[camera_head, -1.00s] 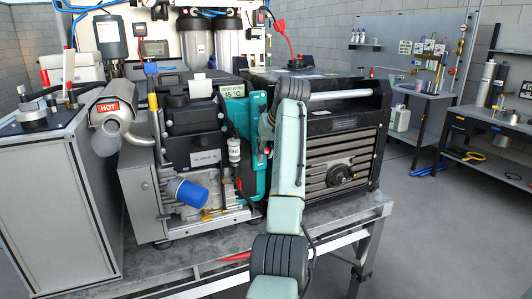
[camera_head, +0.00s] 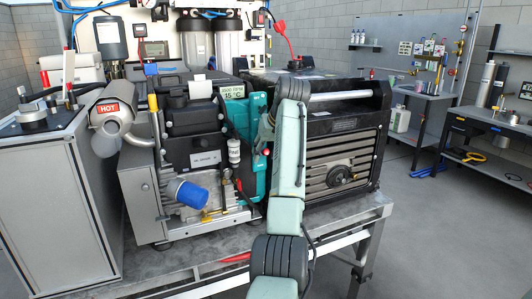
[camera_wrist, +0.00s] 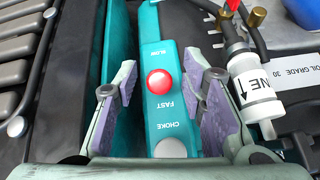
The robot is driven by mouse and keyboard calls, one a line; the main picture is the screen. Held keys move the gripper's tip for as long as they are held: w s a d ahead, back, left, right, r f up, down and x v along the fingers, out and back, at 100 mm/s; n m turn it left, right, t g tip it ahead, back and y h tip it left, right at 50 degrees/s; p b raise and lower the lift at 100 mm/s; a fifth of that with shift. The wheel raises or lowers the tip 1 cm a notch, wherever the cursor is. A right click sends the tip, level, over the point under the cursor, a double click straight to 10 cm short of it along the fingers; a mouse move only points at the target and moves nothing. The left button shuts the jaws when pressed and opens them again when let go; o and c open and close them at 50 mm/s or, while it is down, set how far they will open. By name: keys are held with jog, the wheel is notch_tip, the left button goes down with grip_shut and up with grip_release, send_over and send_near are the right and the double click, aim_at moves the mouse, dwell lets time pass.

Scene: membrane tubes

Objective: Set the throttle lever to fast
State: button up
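The throttle lever's red round knob (camera_wrist: 160,82) stands on a teal panel (camera_wrist: 152,22) in the wrist view. Upside-down labels FAST and CHOKE lie below the knob in the picture, with FAST closest to it. My gripper (camera_wrist: 164,90) is open, with one purple-padded finger on each side of the knob and visible gaps between. In the head view my arm covers much of the gripper and the lever.
A clear tube with a white label (camera_wrist: 255,82) stands close to the right finger. A ribbed dark housing (camera_wrist: 22,60) is on the left. In the head view, a silver HOT muffler (camera_head: 113,105) and blue filter (camera_head: 187,192) are on the left.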

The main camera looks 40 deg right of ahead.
jog(key=v, duration=1.1)
jog(key=shift+s+r, duration=0.3)
